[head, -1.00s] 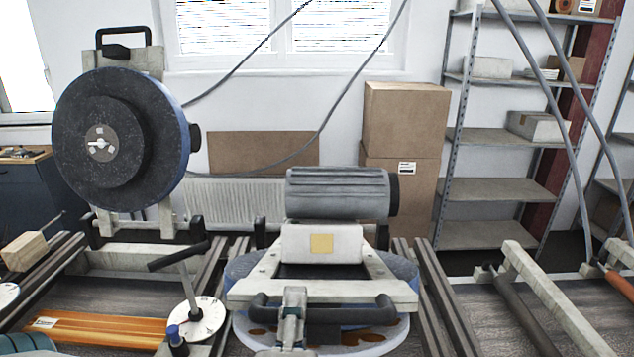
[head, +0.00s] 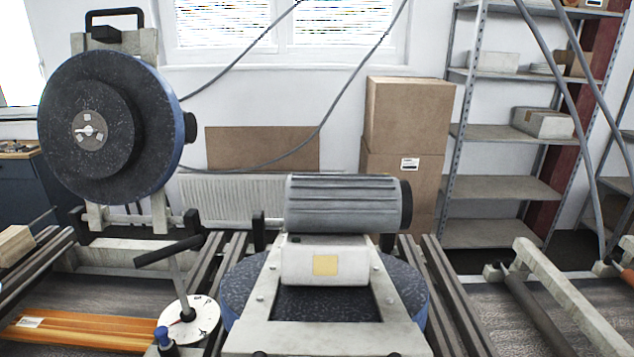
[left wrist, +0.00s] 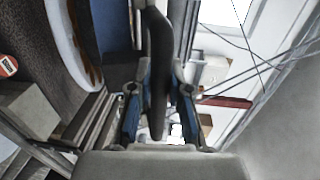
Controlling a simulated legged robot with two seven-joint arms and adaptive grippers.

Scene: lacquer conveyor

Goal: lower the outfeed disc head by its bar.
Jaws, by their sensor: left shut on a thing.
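The middle disc head lies about flat ahead of me in the head view: a dark speckled disc (head: 405,285) under a pale frame (head: 375,325) and a grey ribbed motor (head: 340,205). Its dark bar lies at the bottom edge of the head view, almost wholly out of frame. In the left wrist view the dark bar (left wrist: 157,65) runs between the blue-sided fingers of my left gripper (left wrist: 158,110), which is shut on it. A white round surface with brown stains (left wrist: 70,50) shows beside it. My right gripper is in neither view.
Another disc head (head: 105,130) stands upright at the left, with a dark handle on top. A white dial with a black lever (head: 188,322) stands between the two, near orange boards (head: 85,332). Rails (head: 450,290) flank the middle head. Cartons (head: 408,120) and shelving (head: 500,185) stand behind.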

